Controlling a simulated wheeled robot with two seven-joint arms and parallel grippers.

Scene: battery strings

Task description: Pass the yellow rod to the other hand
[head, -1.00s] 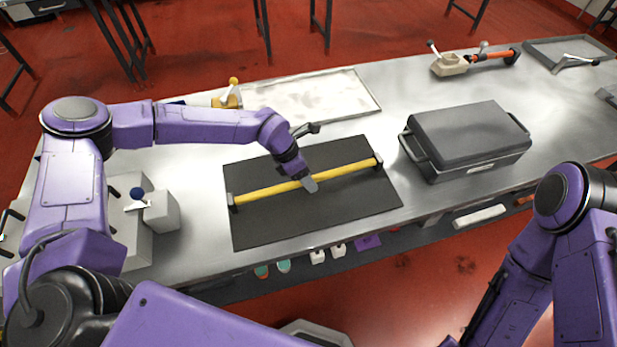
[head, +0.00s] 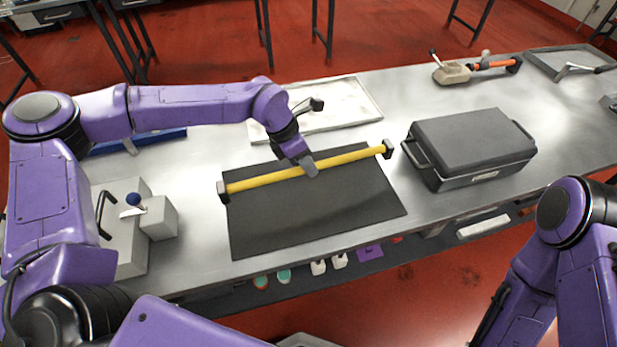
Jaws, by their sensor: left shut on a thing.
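The yellow rod (head: 260,180) has a dark grey block at each end. It lies roughly level across the view, over the far part of the black mat (head: 300,220). My left gripper (head: 309,168) is shut on the rod a little right of its middle, and the rod appears lifted above the mat. The fingertips partly hide the rod there. My right arm comes in at the lower right, away from the rod; its gripper is not in view.
A dark grey case (head: 470,145) with handles stands right of the mat. A white tray (head: 350,112) lies behind the rod. A grey block fixture with a blue knob (head: 133,199) stands at left. An orange-handled tool (head: 490,65) lies at the far right. The mat's front is clear.

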